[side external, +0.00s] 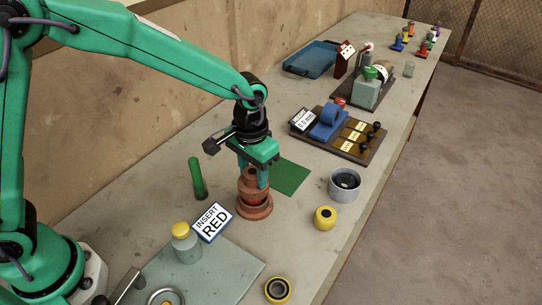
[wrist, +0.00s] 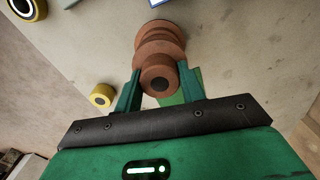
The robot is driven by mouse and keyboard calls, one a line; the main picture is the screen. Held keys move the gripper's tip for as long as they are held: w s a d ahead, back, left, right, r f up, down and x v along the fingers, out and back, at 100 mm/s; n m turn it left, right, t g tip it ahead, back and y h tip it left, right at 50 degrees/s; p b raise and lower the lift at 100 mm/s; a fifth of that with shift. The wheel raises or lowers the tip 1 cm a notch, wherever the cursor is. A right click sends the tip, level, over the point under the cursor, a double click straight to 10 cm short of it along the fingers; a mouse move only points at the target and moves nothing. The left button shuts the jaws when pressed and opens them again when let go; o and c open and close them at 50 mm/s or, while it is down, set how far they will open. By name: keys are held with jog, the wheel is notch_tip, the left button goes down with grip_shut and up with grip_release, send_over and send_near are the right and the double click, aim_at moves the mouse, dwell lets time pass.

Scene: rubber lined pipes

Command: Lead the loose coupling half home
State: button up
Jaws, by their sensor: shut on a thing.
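My gripper (side external: 252,181) points down over the bench and is shut on a reddish-brown coupling half (side external: 253,188).
An "INSERT RED" sign (side external: 212,222) stands close at the lower left, a green cylinder (side external: 197,178) left. A green mat (side external: 288,177) lies behind. A grey cup (side external: 344,185) and yellow ring (side external: 325,218) stand right. A bottle (side external: 186,244) stands nearer the front.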

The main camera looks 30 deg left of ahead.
jog(key=shift+f, duration=0.7)
jog(key=o, duration=1.4)
jog(key=shift+f, duration=0.1)
jog(key=shift+r, duration=3.95)
